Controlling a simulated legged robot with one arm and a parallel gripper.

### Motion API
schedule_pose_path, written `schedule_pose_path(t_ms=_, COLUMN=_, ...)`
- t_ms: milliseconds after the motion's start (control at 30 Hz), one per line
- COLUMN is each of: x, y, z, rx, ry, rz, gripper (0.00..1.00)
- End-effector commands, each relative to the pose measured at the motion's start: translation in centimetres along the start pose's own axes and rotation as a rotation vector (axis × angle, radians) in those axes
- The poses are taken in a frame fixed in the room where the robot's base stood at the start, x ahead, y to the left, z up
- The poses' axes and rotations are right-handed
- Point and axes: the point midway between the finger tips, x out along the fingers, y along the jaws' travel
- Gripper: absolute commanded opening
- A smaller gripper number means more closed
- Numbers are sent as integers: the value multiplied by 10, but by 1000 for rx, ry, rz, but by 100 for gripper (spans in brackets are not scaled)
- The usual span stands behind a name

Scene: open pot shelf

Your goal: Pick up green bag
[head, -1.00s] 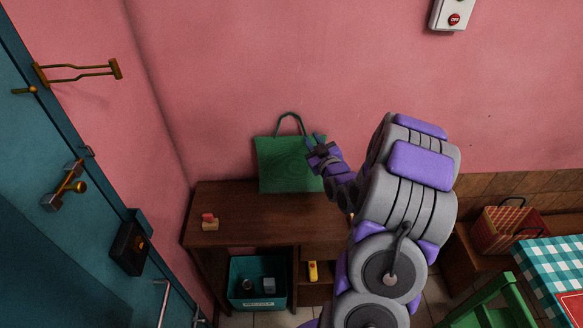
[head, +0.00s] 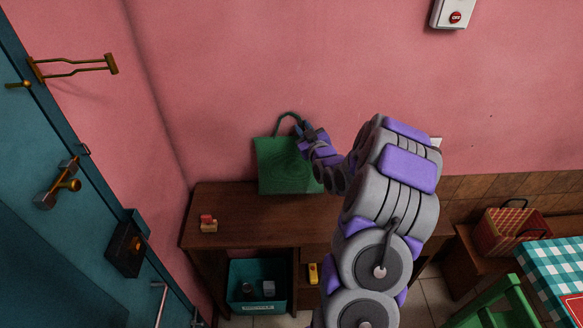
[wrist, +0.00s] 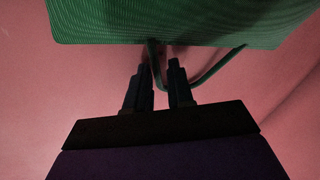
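The green bag (head: 285,167) stands upright on the brown desk (head: 235,215) against the pink wall, with its handle loop above it. In the head view my gripper (head: 304,130) is at the upper right of the bag, beside the handle. In the wrist view the bag (wrist: 170,22) spans the top edge, and its handle (wrist: 210,72) hangs into the picture. My gripper's two fingers (wrist: 159,72) are apart, with one strand of the handle showing between them. I cannot tell whether they touch it. My arm hides the bag's lower right corner.
A small red and yellow object (head: 208,224) lies on the desk's left part. A teal bin (head: 258,287) and a yellow item (head: 313,273) are under the desk. A blue door (head: 60,200) is at left. A basket (head: 505,230), checkered table (head: 555,270) and green chair (head: 490,305) are at right.

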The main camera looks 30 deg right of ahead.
Motion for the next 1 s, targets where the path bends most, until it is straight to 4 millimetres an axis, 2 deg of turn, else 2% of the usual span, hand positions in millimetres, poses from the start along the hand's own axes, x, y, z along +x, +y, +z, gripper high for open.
schedule_pose_path(t_ms=67, x=0, y=0, z=0, rx=0, ry=0, rz=0, gripper=21)
schedule_pose_path(t_ms=300, x=0, y=0, z=0, rx=-1, ry=1, rz=0, gripper=0)
schedule_pose_path(t_ms=1000, x=0, y=0, z=0, rx=-1, ry=1, rz=0, gripper=0)
